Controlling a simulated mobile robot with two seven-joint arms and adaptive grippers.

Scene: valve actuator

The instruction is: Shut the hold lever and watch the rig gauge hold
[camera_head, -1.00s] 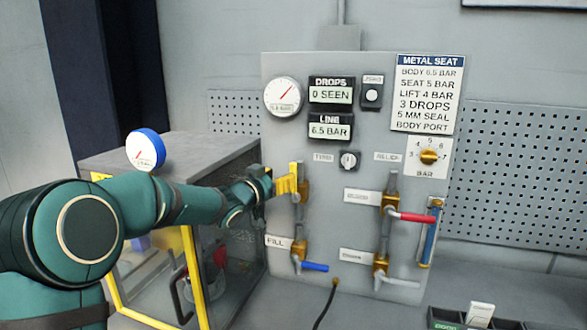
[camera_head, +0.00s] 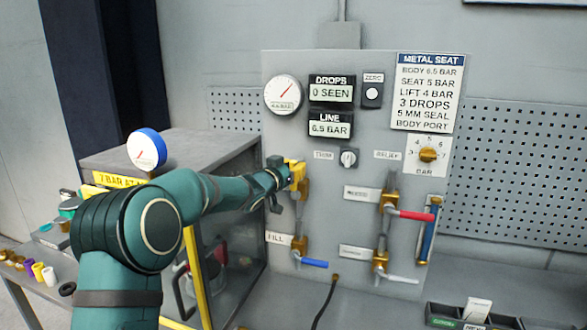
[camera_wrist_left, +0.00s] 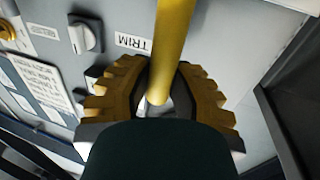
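A yellow lever (camera_wrist_left: 172,45), which I take for the hold lever, is on the upper left valve (camera_head: 301,190) of the grey panel. No label for it is readable. My left gripper (camera_head: 294,172) is at this lever. In the left wrist view the lever runs between the two fingers (camera_wrist_left: 160,85), which appear closed close around it; contact is hard to judge. The round panel gauge (camera_head: 283,95) has its pointer to the upper right. The line display (camera_head: 330,130) reads 6.5 BAR, and the drops display (camera_head: 331,93) reads 0 SEEN. My right gripper is out of view.
The blue FILL lever (camera_head: 314,263) is below, the red lever (camera_head: 412,215) to the right. The trim knob (camera_head: 349,158) is just above right of my gripper. A yellow-framed cabinet with a blue-rimmed gauge (camera_head: 147,149) stands left. A black hose (camera_head: 327,300) crosses the bench.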

